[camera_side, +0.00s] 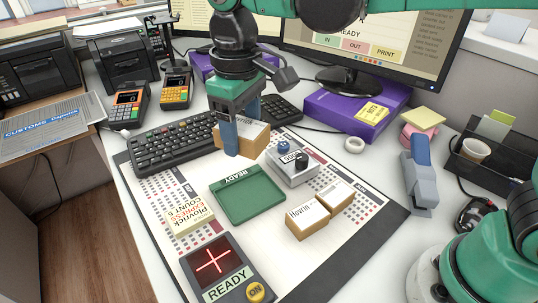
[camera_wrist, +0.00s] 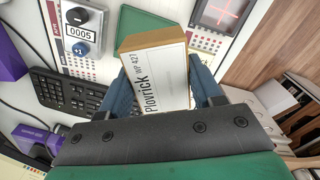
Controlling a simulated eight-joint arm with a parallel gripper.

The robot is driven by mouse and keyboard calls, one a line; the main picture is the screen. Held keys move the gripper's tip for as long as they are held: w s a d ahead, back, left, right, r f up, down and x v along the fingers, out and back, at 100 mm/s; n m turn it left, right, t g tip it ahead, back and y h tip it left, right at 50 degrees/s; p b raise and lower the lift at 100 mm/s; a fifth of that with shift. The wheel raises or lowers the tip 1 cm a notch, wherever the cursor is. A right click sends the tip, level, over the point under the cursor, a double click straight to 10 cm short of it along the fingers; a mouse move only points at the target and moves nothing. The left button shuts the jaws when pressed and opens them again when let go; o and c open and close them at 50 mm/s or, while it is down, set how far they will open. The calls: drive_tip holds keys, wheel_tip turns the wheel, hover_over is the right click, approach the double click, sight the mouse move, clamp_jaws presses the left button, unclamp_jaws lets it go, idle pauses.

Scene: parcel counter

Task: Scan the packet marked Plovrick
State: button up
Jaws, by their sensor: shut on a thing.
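My gripper (camera_side: 241,136) is shut on a brown box-shaped packet (camera_side: 258,139), over the far side of the mat by the keyboard. In the wrist view my blue fingers (camera_wrist: 164,88) are on either side of this packet (camera_wrist: 154,80), and its white label reads Plovrick WP 427. I cannot tell whether its underside touches the mat. A scanner (camera_side: 232,264) marked READY, with a red cross on its dark window and a yellow ON button, is at the near edge of the mat. Its window also shows in the wrist view (camera_wrist: 217,14).
A cream card (camera_side: 190,219) reads Plovrick, express, count 5. A green tray (camera_side: 249,194) lies mid-mat. A grey counter (camera_side: 292,165) stands behind it. Two brown packets, one marked Hovin (camera_side: 307,220), sit to the right. The keyboard (camera_side: 175,143) is left of my gripper.

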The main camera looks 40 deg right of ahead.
drive_tip(key=s+a+f+n, duration=0.1)
drive_tip(key=s+a+n, duration=0.4)
drive_tip(key=a, duration=0.5)
drive_tip(key=m, duration=0.1)
hover_over(214, 260)
drive_tip(key=shift+f, duration=4.4)
wheel_tip(214, 260, up, 9)
